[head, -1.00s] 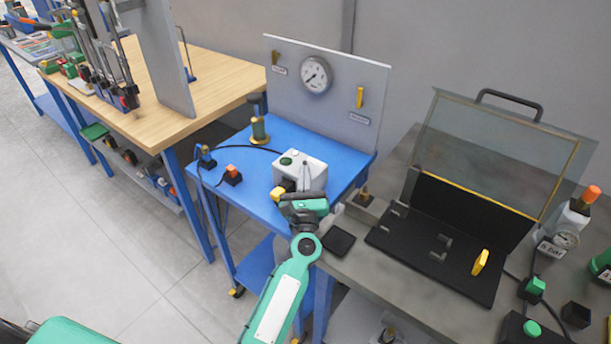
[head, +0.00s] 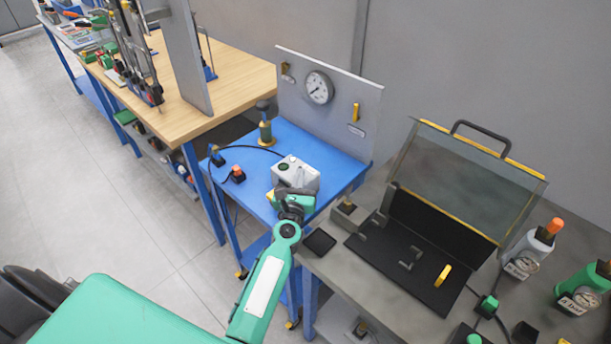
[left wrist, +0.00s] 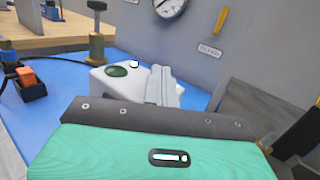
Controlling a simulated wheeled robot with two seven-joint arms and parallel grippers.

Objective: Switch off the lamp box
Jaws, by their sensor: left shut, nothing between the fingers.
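The lamp box, a white box (head: 288,166), stands on the blue cart top, below the gauge panel. In the left wrist view, the box (left wrist: 98,79) shows a dark green round part (left wrist: 117,71) and a small white button (left wrist: 133,63) on its top. My left gripper (head: 300,180) is at the near side of the box in the head view. Its grey fingers (left wrist: 162,78) are shut with nothing between them and hide part of the box. I cannot tell whether they touch it. My right gripper is not in view.
The blue cart (head: 330,150) also holds a yellow-and-black post (head: 265,134) and an orange-topped switch (head: 237,174). The upright panel with a gauge (head: 319,87) stands behind. An open black case (head: 400,262) lies on the grey bench at right.

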